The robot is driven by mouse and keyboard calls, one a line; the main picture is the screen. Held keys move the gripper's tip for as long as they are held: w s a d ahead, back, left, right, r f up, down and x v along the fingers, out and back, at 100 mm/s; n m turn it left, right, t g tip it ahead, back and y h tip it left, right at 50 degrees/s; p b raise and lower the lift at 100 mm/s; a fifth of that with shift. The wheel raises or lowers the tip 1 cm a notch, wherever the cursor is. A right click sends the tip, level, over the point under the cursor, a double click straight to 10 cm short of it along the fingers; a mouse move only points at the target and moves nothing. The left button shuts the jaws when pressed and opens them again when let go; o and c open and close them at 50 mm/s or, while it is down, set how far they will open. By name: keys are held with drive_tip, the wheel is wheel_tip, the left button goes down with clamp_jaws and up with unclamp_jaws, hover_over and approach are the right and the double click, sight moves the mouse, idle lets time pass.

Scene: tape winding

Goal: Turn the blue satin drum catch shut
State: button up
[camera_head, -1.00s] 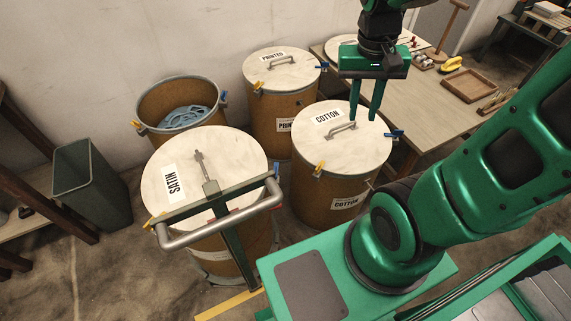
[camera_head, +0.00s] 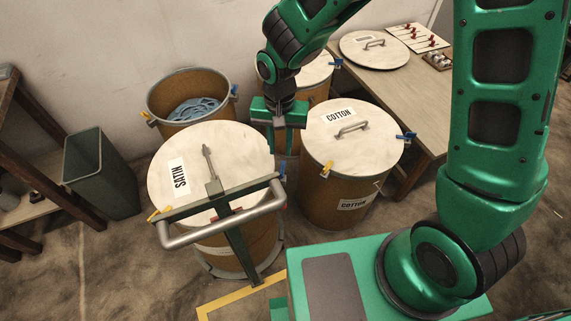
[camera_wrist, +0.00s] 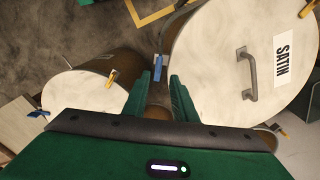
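The satin drum's pale lid (camera_head: 170,152) lies on the brown drum, left of centre in the head view; the lid also fills the right of the wrist view (camera_wrist: 215,60). The blue satin catch (camera_wrist: 158,67) is at the lid's edge on the side facing the cotton drum. Little of this catch (camera_head: 281,170) shows in the head view. My gripper (camera_wrist: 159,82) is open, its fingers pointing at the catch. The catch appears between or just beyond the fingertips; I cannot tell its depth or any contact. In the head view my gripper (camera_head: 284,148) hangs between the two drums.
The cotton drum (camera_head: 365,125) stands close on the right, its yellow catch (camera_head: 327,168) facing the gap. A handle bar (camera_head: 225,222) crosses in front of the satin drum. An open drum (camera_head: 152,95) with blue material stands behind. A yellow catch (camera_head: 158,214) is at the satin lid's left.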

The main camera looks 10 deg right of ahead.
sight(282, 168)
wheel_tip(282, 168, down, 10)
drive_tip(key=shift+r, duration=0.15)
idle(0.3)
drive_tip(key=shift+d, duration=0.1)
clamp_jaws()
